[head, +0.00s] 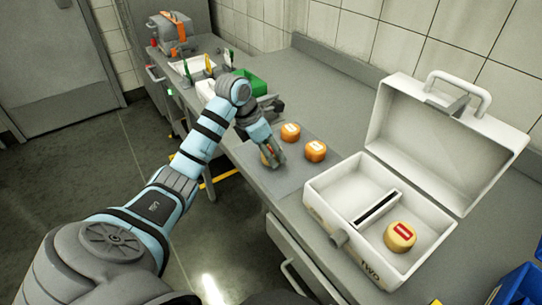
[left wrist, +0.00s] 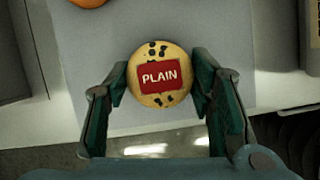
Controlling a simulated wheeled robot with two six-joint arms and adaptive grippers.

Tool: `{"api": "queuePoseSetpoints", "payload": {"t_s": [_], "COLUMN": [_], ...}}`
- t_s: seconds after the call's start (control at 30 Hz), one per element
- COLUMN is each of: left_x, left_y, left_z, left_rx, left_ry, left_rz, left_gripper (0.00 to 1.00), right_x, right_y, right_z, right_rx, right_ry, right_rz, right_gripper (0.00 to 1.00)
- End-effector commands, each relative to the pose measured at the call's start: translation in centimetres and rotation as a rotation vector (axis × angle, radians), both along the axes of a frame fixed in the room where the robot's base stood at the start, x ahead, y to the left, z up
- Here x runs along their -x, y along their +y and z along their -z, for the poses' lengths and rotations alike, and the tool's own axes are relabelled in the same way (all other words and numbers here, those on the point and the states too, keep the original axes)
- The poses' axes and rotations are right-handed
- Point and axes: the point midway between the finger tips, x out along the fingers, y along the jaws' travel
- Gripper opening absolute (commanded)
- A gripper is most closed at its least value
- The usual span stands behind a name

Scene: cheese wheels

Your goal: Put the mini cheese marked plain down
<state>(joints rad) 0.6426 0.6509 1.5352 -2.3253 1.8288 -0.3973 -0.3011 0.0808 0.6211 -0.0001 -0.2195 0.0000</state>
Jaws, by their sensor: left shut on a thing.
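My left gripper (head: 272,158) is shut on a small round yellow cheese with dark specks, the mini cheese marked PLAIN (left wrist: 160,75). Its red label faces up in the left wrist view, with a finger on each side. In the head view the fingers mostly hide it, over the near left part of a grey mat (head: 277,181). I cannot tell whether the cheese touches the mat. Two orange cheeses (head: 290,132) (head: 315,151) lie on the mat beyond the gripper. My right gripper is not in view.
An open white case (head: 322,185) marked TWO stands right of the mat. A yellow cheese with a red label (head: 400,237) lies in its right compartment; the left one is empty. A green bin (head: 252,82) and trays stand farther back. A blue crate (head: 520,285) is at lower right.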

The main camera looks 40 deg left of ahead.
Motion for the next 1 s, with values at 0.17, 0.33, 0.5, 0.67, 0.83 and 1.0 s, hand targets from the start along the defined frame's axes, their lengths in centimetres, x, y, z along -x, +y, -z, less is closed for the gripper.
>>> {"api": "queuePoseSetpoints", "payload": {"t_s": [0.17,0.33,0.5,0.67,0.83,1.0], "left_x": [-0.1,-0.1,-0.1,-0.1,-0.1,0.8], "left_y": [0.0,-0.1,0.0,0.0,0.0,0.6], "left_z": [1.0,1.2,1.3,1.3,0.9,-1.8], "left_rx": [0.0,0.0,0.0,0.0,0.0,-0.004], "left_ry": [-0.001,-0.001,-0.001,-0.001,-0.001,-0.005], "left_rz": [0.001,0.002,0.001,0.001,0.001,0.0], "left_gripper": [0.19,0.19,0.69,0.69,0.69,0.69], "right_x": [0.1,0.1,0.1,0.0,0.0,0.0], "right_y": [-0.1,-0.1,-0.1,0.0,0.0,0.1], "right_z": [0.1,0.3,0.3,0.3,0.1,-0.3], "right_rx": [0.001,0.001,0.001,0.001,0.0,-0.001], "right_ry": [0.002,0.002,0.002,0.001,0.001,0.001], "right_rz": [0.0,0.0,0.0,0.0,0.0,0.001], "right_gripper": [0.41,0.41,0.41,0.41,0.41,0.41]}}
